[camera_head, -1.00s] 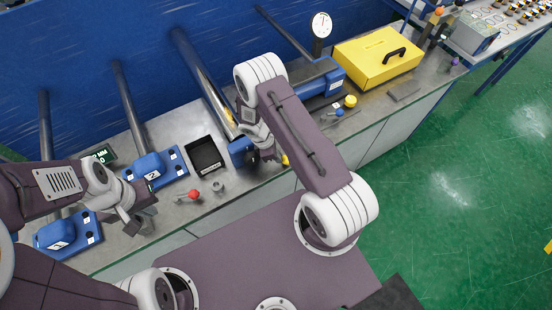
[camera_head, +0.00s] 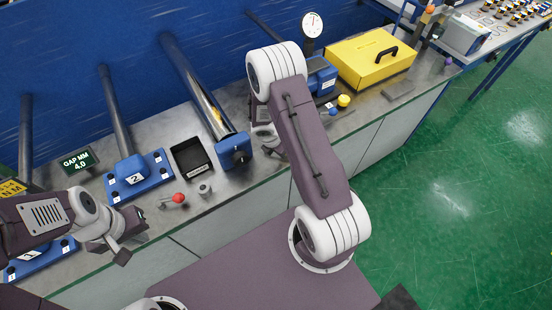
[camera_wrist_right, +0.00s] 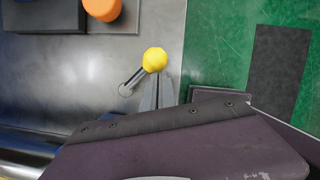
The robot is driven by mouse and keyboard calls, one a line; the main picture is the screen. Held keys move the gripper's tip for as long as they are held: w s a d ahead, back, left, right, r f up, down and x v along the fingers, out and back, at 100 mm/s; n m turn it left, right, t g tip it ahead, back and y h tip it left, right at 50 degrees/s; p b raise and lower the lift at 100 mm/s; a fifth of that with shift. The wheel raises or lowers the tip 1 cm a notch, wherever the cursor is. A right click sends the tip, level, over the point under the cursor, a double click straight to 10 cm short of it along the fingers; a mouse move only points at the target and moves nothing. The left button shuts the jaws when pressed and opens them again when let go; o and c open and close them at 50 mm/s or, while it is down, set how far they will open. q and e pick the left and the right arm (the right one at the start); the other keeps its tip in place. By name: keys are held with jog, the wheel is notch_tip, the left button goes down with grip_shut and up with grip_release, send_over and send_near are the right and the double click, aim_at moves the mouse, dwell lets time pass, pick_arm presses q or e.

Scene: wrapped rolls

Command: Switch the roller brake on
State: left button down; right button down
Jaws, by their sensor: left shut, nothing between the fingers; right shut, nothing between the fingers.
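A lever with a yellow knob (camera_wrist_right: 155,60) shows in the right wrist view, its grey stem running down-left to a round base on the steel bench. My right gripper (camera_wrist_right: 158,88) is shut and empty, its fingertips right at the knob's lower side; whether they touch it I cannot tell. In the head view my right arm hides that knob and most of the gripper. No readable label shows which lever is the roller brake. My left gripper (camera_head: 128,238) is shut and empty at the bench's front edge, left of a red-knobbed lever (camera_head: 178,198).
A blue roller block (camera_head: 235,151) and a black tray (camera_head: 190,158) stand left of my right arm. An orange knob (camera_wrist_right: 102,8) shows in the wrist view.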

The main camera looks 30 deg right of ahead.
jog(key=shift+w+d+f+n+b, duration=0.15)
jog(key=shift+d+n+b, duration=0.35)
jog(key=shift+n, duration=0.3)
jog(key=shift+w+d+n+t, duration=0.25)
jog(key=shift+d+n+t, duration=0.15)
jog(key=shift+n, duration=0.3)
pick_arm(q)
jog(key=shift+f, duration=1)
pick_arm(e)
jog(key=shift+w+d+r, duration=0.2)
jog(key=shift+w+d, duration=0.05)
jog(key=shift+d, duration=0.05)
